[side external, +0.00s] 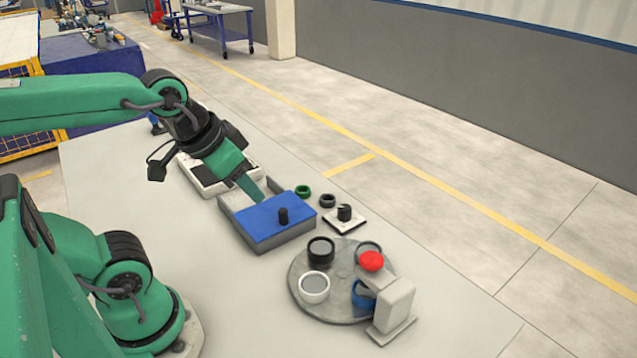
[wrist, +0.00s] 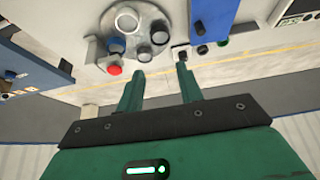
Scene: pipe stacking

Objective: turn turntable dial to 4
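The dial is a black knob (side external: 344,212) on a small white plate, between the box and the turntable. Its markings are too small to read. In the wrist view the dial (wrist: 180,47) shows just beyond one fingertip, partly hidden. The turntable (side external: 345,312) is a round grey disc carrying a black, a white, a blue and a grey ring piece; it also shows in the wrist view (wrist: 140,68). My gripper (side external: 257,195) is above the blue-lidded box in the side view, apart from the dial. In the wrist view my gripper (wrist: 160,72) has its fingers spread, with nothing between them.
A grey box with a sliding blue lid (side external: 270,222) and black knob stands left of the dial. A green ring (side external: 302,192) and a black ring (side external: 328,200) lie behind it. A white stand (side external: 394,305) with a red button (side external: 371,261) overhangs the turntable.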

